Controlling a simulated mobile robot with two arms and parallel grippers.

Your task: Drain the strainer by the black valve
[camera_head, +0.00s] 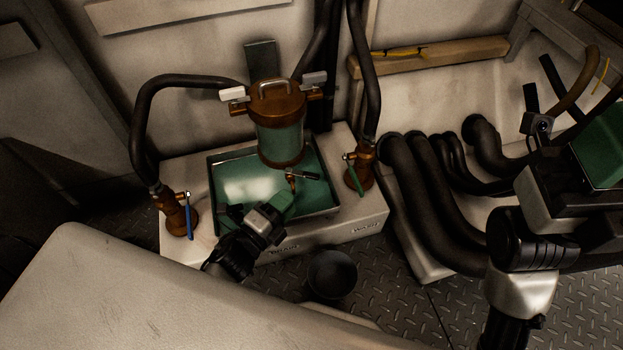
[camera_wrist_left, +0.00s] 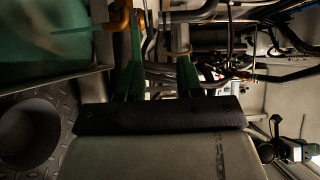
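The strainer (camera_head: 280,135), with a copper lid and greenish glass body, stands upright over a green drip tray (camera_head: 237,180). The black valve handle (camera_head: 303,174) is below it, by a small brass fitting. My left gripper (camera_head: 287,198) has its green fingers just in front of this handle. In the left wrist view its two fingers (camera_wrist_left: 160,60) are apart with nothing visible between them. A brass part (camera_wrist_left: 124,18) shows beside the left finger's tip; contact cannot be told. My right arm is at the right; its green gripper part (camera_head: 603,145) is cut off by the picture edge.
A black bucket (camera_head: 332,273) stands on the plate floor in front of the white base. Valves with a blue handle (camera_head: 189,215) and a green handle (camera_head: 355,173) flank the tray. Thick black hoses (camera_head: 430,190) run at the right. A pale panel (camera_head: 120,300) fills the lower left.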

